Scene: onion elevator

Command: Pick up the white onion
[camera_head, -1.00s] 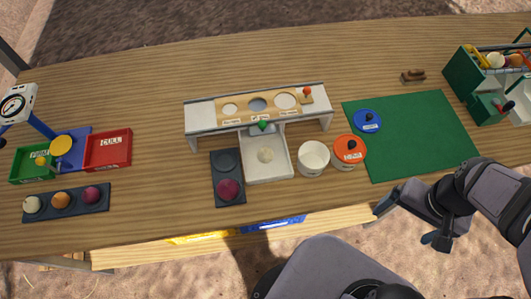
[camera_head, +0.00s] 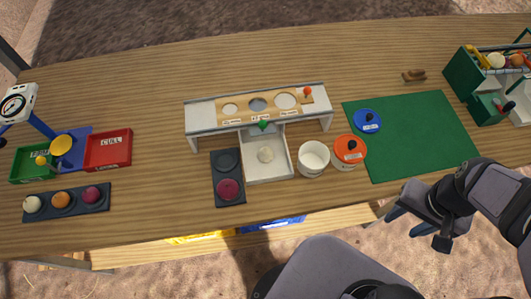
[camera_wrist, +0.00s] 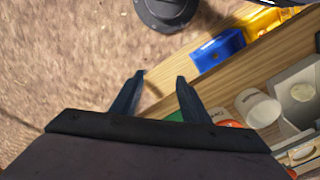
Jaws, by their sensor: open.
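A pale white onion (camera_head: 265,155) sits in the white bin (camera_head: 280,173) below the front middle of the grading stand. Another whitish round onion (camera_head: 32,204) sits in the left cup of the dark tray (camera_head: 105,205) at far left. My gripper (camera_wrist: 160,76) is open and empty in the wrist view, its two dark blue fingers apart. In the head view my gripper (camera_head: 395,213) hangs at the table's front edge, right of and well apart from the white bin. Part of the white bin with a pale round thing shows in the wrist view (camera_wrist: 282,92).
The white stand (camera_head: 318,92) with holes rises behind the bin. A white cup (camera_head: 313,158) and an orange-lidded cup (camera_head: 349,152) stand right of it. A two-cup dark tray (camera_head: 227,163) holds a red onion. The green mat (camera_head: 420,140) is mostly clear.

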